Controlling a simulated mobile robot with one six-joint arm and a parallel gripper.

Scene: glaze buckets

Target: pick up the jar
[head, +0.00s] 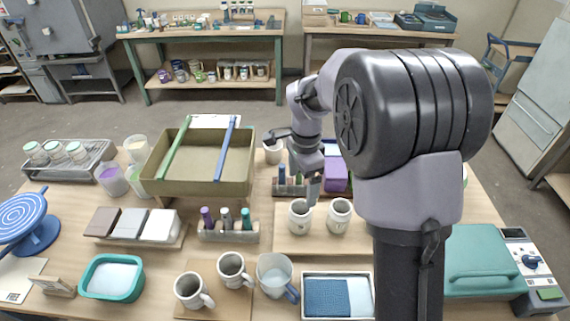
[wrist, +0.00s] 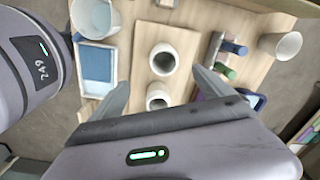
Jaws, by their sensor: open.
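Two pale, speckled, open-topped jars stand side by side on a wooden board (head: 275,243) in the head view, a left jar (head: 299,219) and a right jar (head: 339,218). In the wrist view I look down into both, the left one upper (wrist: 163,59) and the right one lower (wrist: 157,97). My gripper (wrist: 161,76) is open, its fingers on either side of the jars' line, with nothing held. In the head view my gripper (head: 312,190) hangs just above and behind the left jar. Part of it is hidden by my arm.
A bottle rack (head: 228,235) stands left of the board, and another (head: 289,188) behind it. Two mugs (head: 232,270), a pitcher (head: 274,274) and a blue-lined tray (head: 337,297) are in front. A large bin (head: 200,165) stands back left, and a pale cup (head: 272,152) behind.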

